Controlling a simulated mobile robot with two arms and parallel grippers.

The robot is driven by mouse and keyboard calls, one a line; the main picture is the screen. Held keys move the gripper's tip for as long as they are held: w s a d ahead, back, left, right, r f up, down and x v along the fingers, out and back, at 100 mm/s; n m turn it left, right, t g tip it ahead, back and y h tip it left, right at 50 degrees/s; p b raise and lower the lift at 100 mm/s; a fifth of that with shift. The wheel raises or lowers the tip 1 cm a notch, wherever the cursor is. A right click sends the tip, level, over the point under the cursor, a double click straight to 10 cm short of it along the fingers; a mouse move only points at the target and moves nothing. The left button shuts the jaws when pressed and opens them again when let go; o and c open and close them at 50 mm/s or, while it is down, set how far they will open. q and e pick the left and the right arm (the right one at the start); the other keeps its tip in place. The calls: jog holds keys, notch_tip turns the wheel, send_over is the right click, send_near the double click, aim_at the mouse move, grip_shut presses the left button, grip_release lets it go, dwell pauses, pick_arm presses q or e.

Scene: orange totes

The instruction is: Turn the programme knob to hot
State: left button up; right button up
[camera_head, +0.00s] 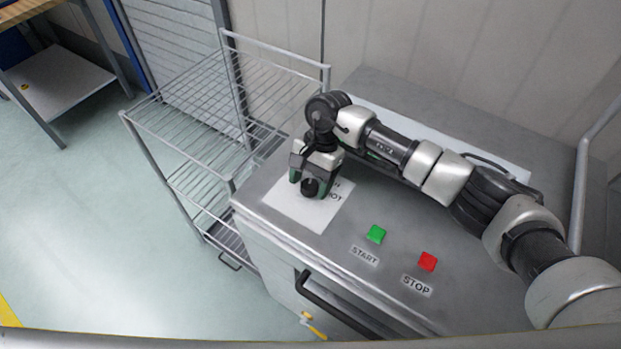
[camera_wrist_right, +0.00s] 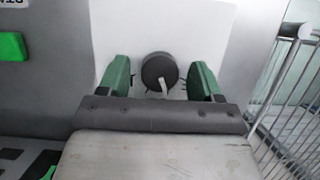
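The programme knob (camera_head: 310,188) is a dark round knob on a white label plate (camera_head: 292,207) on top of the grey machine. My right gripper (camera_head: 311,183) is over it, with one green finger on each side. In the right wrist view the knob (camera_wrist_right: 159,68) sits between the fingers of the right gripper (camera_wrist_right: 160,78), with a narrow gap visible on both sides. A white pointer line on the knob runs toward the gripper's palm. Printed text ending in "OT" (camera_head: 335,196) is partly hidden by the gripper. My left gripper is not in view.
A green START button (camera_head: 376,234) and a red STOP button (camera_head: 428,262) are on the machine top (camera_head: 345,240). A dark handle (camera_head: 330,305) is on the front. A wire rack (camera_head: 190,120) stands at the left, close to the machine.

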jog(key=c, duration=0.8)
jog(key=m+b, duration=0.2)
jog(key=shift+f+y+b, duration=0.2)
jog(key=shift+y+b, duration=0.1)
jog(key=m+t+b, duration=0.1)
jog(key=m+b, duration=0.2)
jog(key=shift+m+t+y, duration=0.3)
jog(key=shift+y, duration=0.1)
jog(key=m+t+b, duration=0.1)
jog(key=m+b, duration=0.2)
jog(key=shift+s+m+y+b, duration=0.1)
jog(key=shift+m+y+b, duration=0.2)
jog(key=shift+y+b, duration=0.1)
jog(key=m+t+b, duration=0.2)
jog(key=m+b, duration=0.3)
jog(key=shift+s, duration=0.1)
jog(key=shift+r+m+t+h+b, duration=0.15)
jog(key=shift+m+t+b, duration=0.25)
jog(key=shift+m+b, duration=0.5)
jog(key=shift+r+m+t+h+b, duration=0.1)
jog(key=shift+m+t+h+b, duration=0.25)
jog(key=shift+m+b, duration=0.5)
jog(key=shift+m, duration=0.25)
